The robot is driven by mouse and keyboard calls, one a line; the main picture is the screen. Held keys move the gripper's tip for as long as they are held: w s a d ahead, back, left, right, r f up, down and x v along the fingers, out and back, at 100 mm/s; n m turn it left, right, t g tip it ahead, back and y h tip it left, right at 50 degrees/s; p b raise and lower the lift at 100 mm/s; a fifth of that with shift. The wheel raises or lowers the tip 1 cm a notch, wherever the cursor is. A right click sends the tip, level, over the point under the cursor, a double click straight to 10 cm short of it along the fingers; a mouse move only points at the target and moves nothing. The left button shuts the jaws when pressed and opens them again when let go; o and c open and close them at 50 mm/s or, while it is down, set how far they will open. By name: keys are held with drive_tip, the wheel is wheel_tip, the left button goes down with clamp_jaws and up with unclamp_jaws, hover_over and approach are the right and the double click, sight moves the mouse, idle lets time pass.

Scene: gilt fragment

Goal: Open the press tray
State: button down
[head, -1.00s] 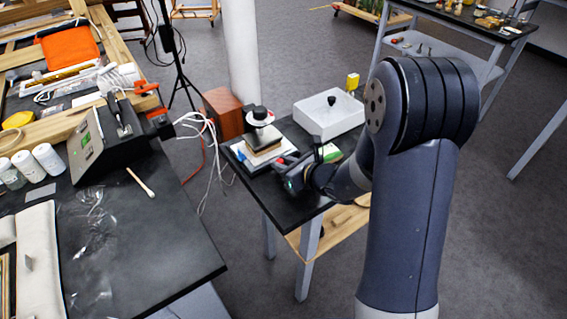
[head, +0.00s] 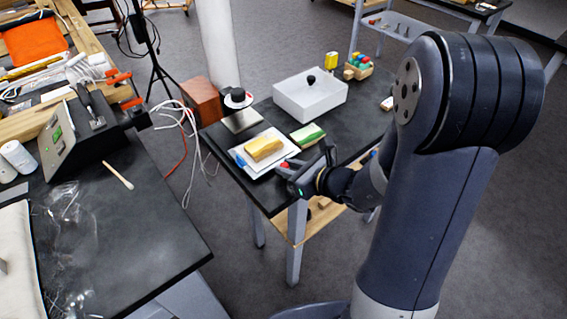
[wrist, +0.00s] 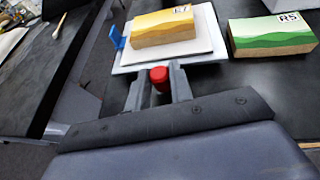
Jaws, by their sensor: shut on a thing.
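A red knob (wrist: 159,78) sits at the tray's near edge. My gripper (wrist: 158,84) is shut on this knob, one finger on each side. In the head view my gripper (head: 288,170) is at the tray's near right corner.
A green block (head: 307,135) lies right of the tray on the dark table. A white box (head: 310,95) with a black knob stands behind it. A brown box (head: 201,98) and white cables are at the left. A black workbench (head: 140,215) stands left, across a gap.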

drive_tip(key=c, duration=1.3)
unclamp_jaws()
drive_tip(key=shift+o, duration=0.2)
drive_tip(key=p+v, duration=0.1)
drive_tip(key=v, duration=0.9)
drive_tip(key=shift+s+d+r, duration=0.15)
drive_tip(key=shift+s+d, duration=0.1)
drive_tip(key=shift+w+a, duration=0.1)
drive_tip(key=shift+b+x, duration=0.5)
drive_tip(key=shift+x, duration=4.85)
